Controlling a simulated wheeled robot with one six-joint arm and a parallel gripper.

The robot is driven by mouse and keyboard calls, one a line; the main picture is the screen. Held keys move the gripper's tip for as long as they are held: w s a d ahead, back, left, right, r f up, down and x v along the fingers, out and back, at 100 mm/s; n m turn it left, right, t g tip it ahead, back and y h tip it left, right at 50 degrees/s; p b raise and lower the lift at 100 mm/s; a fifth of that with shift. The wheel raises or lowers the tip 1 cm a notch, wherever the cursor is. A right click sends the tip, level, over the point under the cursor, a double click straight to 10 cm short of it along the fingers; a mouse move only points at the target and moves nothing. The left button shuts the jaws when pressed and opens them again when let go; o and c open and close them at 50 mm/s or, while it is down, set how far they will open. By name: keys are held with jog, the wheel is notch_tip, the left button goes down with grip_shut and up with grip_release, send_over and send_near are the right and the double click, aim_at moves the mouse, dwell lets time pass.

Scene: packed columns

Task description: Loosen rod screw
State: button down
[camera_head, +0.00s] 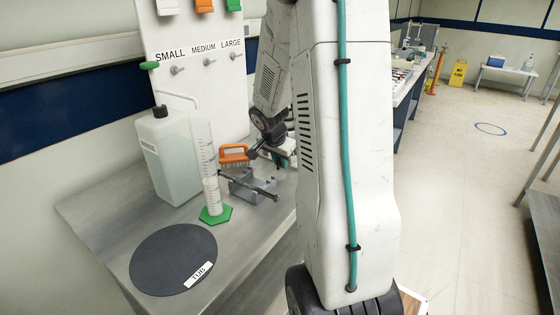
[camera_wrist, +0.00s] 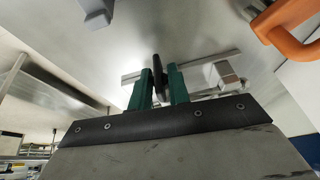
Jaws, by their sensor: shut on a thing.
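My gripper (camera_wrist: 161,80) shows two green fingers in the wrist view, shut on a slim dark piece (camera_wrist: 157,66) that stands up between them. I take this piece for the rod screw; the fingers hide its lower part. A light metal bracket (camera_wrist: 205,90) lies just behind the fingers. In the head view a grey metal cradle (camera_head: 243,187) stands on the bench with a dark rod (camera_head: 255,188) across it. My gripper is beside the cradle there, partly hidden by my arm, so its contact does not show in that view.
A measuring cylinder (camera_head: 209,165) on a green foot and a white jug (camera_head: 170,155) stand left.

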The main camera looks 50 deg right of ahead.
jog(key=shift+w+g, duration=0.1)
jog(key=shift+g, duration=0.5)
jog(key=c, duration=1.4)
grip_release()
jog(key=shift+o, duration=0.2)
jog(key=v, duration=0.7)
jog(key=shift+a+r, duration=0.2)
jog(key=shift+r, duration=0.15)
